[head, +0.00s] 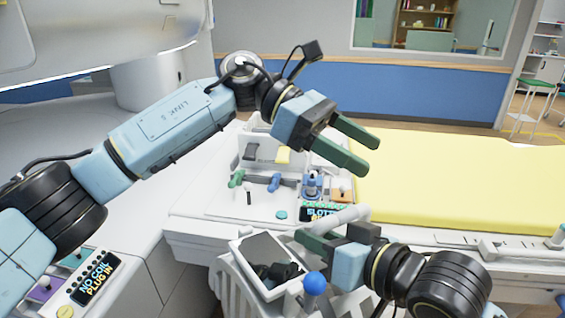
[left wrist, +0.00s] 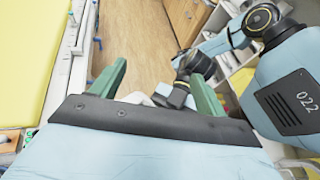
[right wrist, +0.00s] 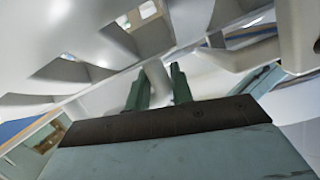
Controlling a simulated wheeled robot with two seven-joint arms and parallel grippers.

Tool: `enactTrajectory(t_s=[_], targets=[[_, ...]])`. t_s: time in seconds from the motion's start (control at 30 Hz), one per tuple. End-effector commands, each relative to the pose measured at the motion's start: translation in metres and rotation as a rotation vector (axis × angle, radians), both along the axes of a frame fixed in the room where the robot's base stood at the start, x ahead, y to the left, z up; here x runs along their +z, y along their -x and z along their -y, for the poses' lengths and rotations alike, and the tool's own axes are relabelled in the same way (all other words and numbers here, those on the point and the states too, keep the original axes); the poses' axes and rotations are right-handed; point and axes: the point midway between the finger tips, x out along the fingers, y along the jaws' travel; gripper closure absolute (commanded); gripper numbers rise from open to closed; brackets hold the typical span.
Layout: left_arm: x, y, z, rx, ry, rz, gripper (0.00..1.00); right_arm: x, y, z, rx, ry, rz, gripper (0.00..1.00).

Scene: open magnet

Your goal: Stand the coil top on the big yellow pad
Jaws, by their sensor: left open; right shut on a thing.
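The big yellow pad (head: 450,185) covers the long table at the right, its top bare. It also shows at the left edge of the left wrist view (left wrist: 25,55). My right gripper (head: 328,236) is shut on a white bar-like handle (head: 340,218), low in front of the table. In the right wrist view this bar (right wrist: 156,82) sits between the fingers. A white shell with large openings (right wrist: 65,72), apparently the coil top, fills the upper part there. In the head view white ribs (head: 236,285) show below; their link to the handle is hidden. My left gripper (head: 355,148) is open and empty above the table's end.
A panel with coloured plugs, a blue connector (head: 312,183) and a lit display (head: 322,214) lies on the table's end. A white-framed dark panel (head: 262,250) and a blue ball (head: 315,283) are near my right gripper. A "NO COIL PLUG IN" display (head: 95,278) is lower left.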

Motion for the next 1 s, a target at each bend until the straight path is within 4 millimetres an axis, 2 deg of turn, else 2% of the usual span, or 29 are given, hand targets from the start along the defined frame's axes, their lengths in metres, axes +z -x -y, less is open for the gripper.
enactTrajectory(t_s=[0.03, 0.1, 0.2, 0.33, 0.5, 0.67, 0.77, 1.0], targets=[[0.003, 0.017, -0.002, -0.080, -0.085, 0.113, 0.25, 0.003, 0.000, 0.000, 0.001, -0.006, 0.008, 1.00], [0.000, 0.034, -0.010, -0.182, -0.209, 0.251, 0.25, 0.003, 0.000, 0.000, 0.001, -0.006, 0.008, 1.00], [-0.005, 0.051, -0.028, -0.314, -0.395, 0.431, 0.25, 0.003, 0.000, 0.000, 0.001, -0.006, 0.008, 1.00], [-0.005, 0.059, -0.056, -0.447, -0.625, 0.609, 0.25, 0.003, 0.000, 0.000, 0.001, -0.006, 0.008, 1.00], [0.002, 0.060, -0.087, -0.548, -0.842, 0.740, 0.25, 0.003, 0.000, 0.000, 0.001, -0.006, 0.008, 1.00], [0.005, 0.060, -0.099, -0.584, -0.931, 0.784, 0.25, 0.003, 0.000, 0.000, 0.001, -0.006, 0.008, 1.00], [-0.002, 0.060, -0.102, -0.589, -0.943, 0.787, 0.25, 0.003, 0.000, 0.000, 0.001, -0.006, 0.008, 1.00], [-0.042, 0.063, -0.106, -0.589, -0.939, 0.783, 0.25, 0.003, 0.000, 0.000, 0.001, -0.006, 0.008, 1.00]])
